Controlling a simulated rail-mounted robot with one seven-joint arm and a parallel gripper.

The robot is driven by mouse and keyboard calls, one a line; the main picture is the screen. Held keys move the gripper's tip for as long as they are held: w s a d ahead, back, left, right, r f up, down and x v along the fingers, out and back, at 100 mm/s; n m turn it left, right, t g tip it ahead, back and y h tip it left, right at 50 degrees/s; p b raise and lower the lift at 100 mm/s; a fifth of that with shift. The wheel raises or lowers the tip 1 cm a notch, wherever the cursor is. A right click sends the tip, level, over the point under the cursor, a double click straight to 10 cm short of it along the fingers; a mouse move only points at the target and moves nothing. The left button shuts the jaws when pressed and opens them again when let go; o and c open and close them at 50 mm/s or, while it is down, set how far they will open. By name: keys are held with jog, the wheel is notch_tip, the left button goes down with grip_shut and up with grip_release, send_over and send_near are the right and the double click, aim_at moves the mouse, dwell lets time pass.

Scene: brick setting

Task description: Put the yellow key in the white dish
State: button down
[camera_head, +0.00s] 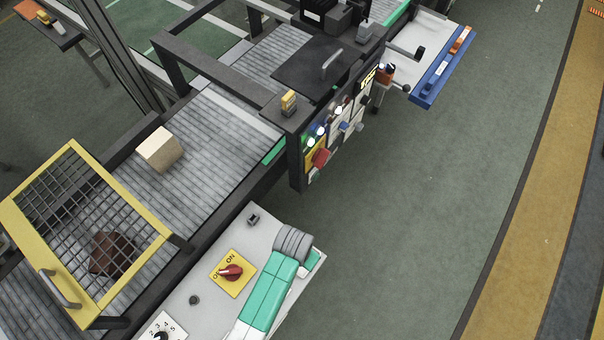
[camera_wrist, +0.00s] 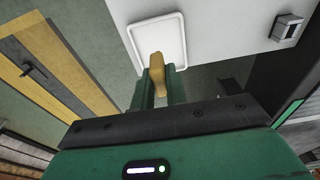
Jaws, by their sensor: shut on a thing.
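The yellow key (camera_wrist: 157,73) is upright between the two green fingers of my gripper (camera_wrist: 160,88) in the wrist view, and the gripper is shut on it. The white dish (camera_wrist: 162,19) is a shallow rounded rectangle with a raised rim, at the edge of a pale panel. The key overlaps the dish's near part in this view; the height between them is hard to tell. The dish looks empty where it shows. In the head view my green and white arm end (camera_head: 268,292) covers the panel's right corner, and I cannot make out key or dish there.
A conveyor (camera_head: 215,135) with a beige box (camera_head: 158,150) and a yellow-framed mesh guard (camera_head: 150,250) lies behind. Open floor is right.

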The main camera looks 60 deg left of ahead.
jog(key=shift+w+a+f, duration=0.1)
jog(key=shift+w+f, duration=0.1)
jog(key=shift+f, duration=0.7)
jog(key=shift+w+a+f, duration=0.1)
jog(key=shift+w+f, duration=0.05)
jog(key=shift+f, duration=0.75)
jog(key=shift+f, duration=0.1)
jog(key=c, duration=1.4)
grip_release()
jog(key=r, duration=0.4)
jog(key=s+r+p, duration=0.1)
jog(key=r, duration=0.7)
jog(key=shift+s+d, duration=0.2)
jog(key=shift+d, duration=0.05)
jog(key=shift+w+r, duration=0.1)
